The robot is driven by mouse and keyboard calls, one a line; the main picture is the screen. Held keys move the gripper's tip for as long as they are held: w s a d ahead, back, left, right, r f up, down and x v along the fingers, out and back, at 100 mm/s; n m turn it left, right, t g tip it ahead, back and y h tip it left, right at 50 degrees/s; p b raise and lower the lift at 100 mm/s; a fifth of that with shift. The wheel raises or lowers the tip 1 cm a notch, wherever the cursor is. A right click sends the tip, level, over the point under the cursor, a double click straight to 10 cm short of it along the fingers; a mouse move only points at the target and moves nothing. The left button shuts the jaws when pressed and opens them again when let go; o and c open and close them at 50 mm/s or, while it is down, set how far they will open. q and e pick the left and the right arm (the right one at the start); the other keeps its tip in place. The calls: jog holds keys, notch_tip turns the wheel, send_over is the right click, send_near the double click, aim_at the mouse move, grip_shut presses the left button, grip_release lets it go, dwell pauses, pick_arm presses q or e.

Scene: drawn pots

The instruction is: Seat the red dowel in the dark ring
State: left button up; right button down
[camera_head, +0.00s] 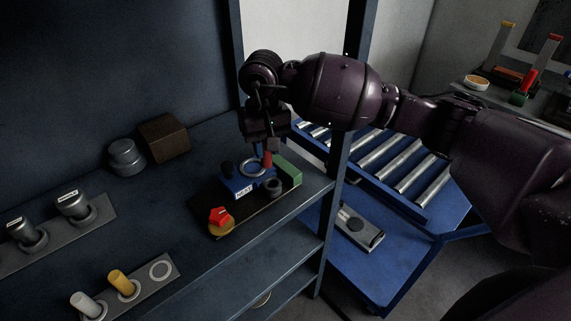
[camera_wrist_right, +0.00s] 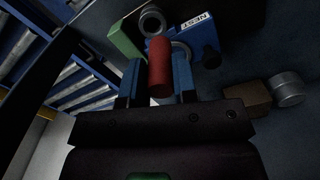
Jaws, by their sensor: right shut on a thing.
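The red dowel (camera_head: 267,159) is held in my right gripper (camera_head: 266,148), which is shut on it above the dark tray. In the right wrist view the dowel (camera_wrist_right: 160,68) stands between the two fingers. The dark ring (camera_head: 273,187) sits on the tray, in front of the green block; in the wrist view the ring (camera_wrist_right: 152,22) lies just beyond the dowel's far end. The dowel looks apart from the ring, though the exact gap is hard to tell. My left gripper is not in view.
A blue NEST block (camera_head: 236,184) with a paler ring (camera_head: 251,168) and a black knob stands beside the dark ring. A green block (camera_head: 289,170) is close behind it. A red piece (camera_head: 218,215) sits on a yellow disc at the tray's front. A shelf post (camera_head: 338,150) rises at right.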

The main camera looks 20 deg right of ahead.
aim_at(271, 163)
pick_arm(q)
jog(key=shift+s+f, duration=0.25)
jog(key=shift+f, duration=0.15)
pick_arm(e)
jog(key=shift+w+d+f+n, duration=0.4)
jog(key=shift+w+d+f, duration=0.15)
jog(key=shift+w+d, duration=0.3)
pick_arm(q)
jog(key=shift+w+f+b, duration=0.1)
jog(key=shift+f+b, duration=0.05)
jog(key=shift+b, duration=0.2)
pick_arm(e)
jog(key=shift+f+b, duration=2.2)
jog(key=shift+f, duration=0.7)
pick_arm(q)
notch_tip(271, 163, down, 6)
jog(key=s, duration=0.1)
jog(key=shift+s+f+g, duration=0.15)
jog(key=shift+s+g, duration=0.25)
